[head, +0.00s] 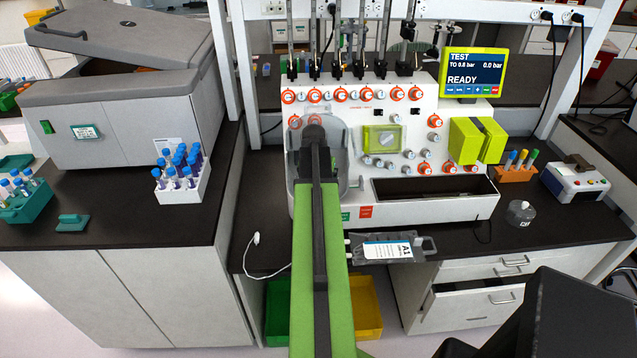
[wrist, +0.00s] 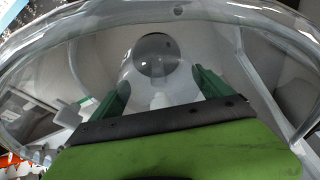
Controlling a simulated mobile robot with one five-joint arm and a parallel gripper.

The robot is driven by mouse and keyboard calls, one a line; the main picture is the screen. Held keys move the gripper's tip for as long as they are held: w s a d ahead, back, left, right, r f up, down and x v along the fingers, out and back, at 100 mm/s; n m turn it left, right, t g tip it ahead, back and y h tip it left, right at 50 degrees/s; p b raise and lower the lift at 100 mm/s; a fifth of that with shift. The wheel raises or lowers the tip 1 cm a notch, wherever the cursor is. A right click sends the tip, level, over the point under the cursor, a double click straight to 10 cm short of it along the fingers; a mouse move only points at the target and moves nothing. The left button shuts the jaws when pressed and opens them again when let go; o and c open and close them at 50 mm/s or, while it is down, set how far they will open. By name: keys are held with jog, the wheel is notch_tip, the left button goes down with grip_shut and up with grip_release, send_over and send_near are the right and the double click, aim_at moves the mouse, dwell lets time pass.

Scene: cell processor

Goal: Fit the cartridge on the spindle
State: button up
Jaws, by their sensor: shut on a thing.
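In the wrist view, the two green fingers of my gripper (wrist: 158,92) are shut on a clear, dome-like piece, which looks like the cartridge (wrist: 150,80). A dark round disc shows behind or through its top, and a small white stem shows low in its middle. A large clear curved wall (wrist: 225,17) surrounds this space. In the head view, my green arm reaches to the left side of the white cell processor (head: 420,208), in front of its clear chamber (head: 352,170). My arm hides the gripper and cartridge there. I cannot make out the spindle or whether the cartridge touches it.
A labelled bag (head: 388,250) lies at the bench's front edge. The processor has a screen (head: 473,73) and an open front trough (head: 435,188). A grey centrifuge (head: 130,85) and a tube rack (head: 185,187) stand left. A drawer (head: 470,303) is partly open at lower right.

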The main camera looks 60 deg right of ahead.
jog(key=shift+f+b, duration=0.8)
jog(key=shift+f, duration=0.15)
jog(key=o, duration=1.8)
jog(key=shift+r, duration=0.1)
jog(key=p+v, duration=1.6)
jog(key=v, duration=0.1)
jog(key=shift+r+p, duration=0.2)
jog(key=shift+p, duration=0.2)
